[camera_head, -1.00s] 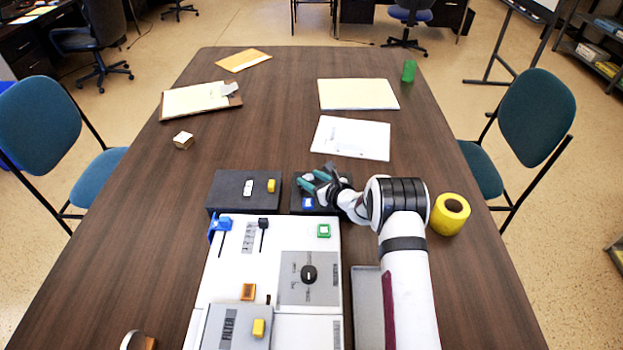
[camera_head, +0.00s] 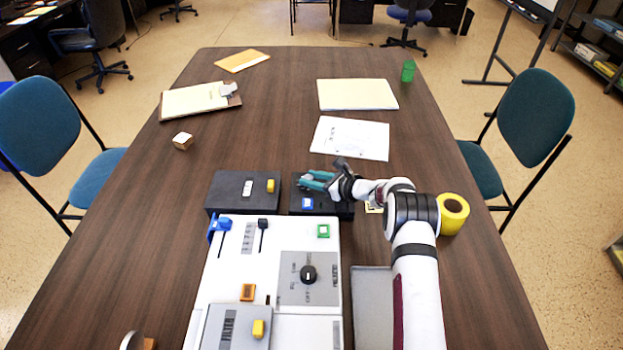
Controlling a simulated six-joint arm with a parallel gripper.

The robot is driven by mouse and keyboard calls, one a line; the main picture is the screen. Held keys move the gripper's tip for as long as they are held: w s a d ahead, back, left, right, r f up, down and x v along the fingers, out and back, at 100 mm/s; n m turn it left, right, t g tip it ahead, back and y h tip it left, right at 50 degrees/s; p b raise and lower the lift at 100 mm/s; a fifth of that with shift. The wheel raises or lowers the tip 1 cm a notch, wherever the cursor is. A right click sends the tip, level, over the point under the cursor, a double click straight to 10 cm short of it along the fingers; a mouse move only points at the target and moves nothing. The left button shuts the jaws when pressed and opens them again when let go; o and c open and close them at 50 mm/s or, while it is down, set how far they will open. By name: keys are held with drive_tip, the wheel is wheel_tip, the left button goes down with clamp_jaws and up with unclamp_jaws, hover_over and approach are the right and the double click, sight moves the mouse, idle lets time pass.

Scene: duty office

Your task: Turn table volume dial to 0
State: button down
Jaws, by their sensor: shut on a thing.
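My gripper (camera_head: 312,181), with teal fingers, is low over the right-hand dark box (camera_head: 342,211), coming in from the right. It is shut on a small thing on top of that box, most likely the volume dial. The fingers hide this dial, so its pointer and scale cannot be read. A blue button (camera_head: 307,203) sits on the same box, just in front of the fingers. Another black rotary knob (camera_head: 308,273) is on a grey plate of the white console, apart from my gripper.
The white console (camera_head: 225,270) carries a blue slider (camera_head: 223,223), a green button (camera_head: 323,231) and an orange button (camera_head: 247,292). A dark box (camera_head: 229,194) stands left of my gripper. A yellow roll (camera_head: 453,213) stands close right of my arm. Papers (camera_head: 350,138) lie beyond.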

drive_tip(key=shift+r, duration=0.1)
drive_tip(key=c, duration=0.5)
unclamp_jaws()
drive_tip(key=shift+c, duration=0.2)
drive_tip(key=v, duration=1.5)
drive_tip(key=shift+s+d+r, duration=0.15)
drive_tip(key=shift+s+d, duration=0.1)
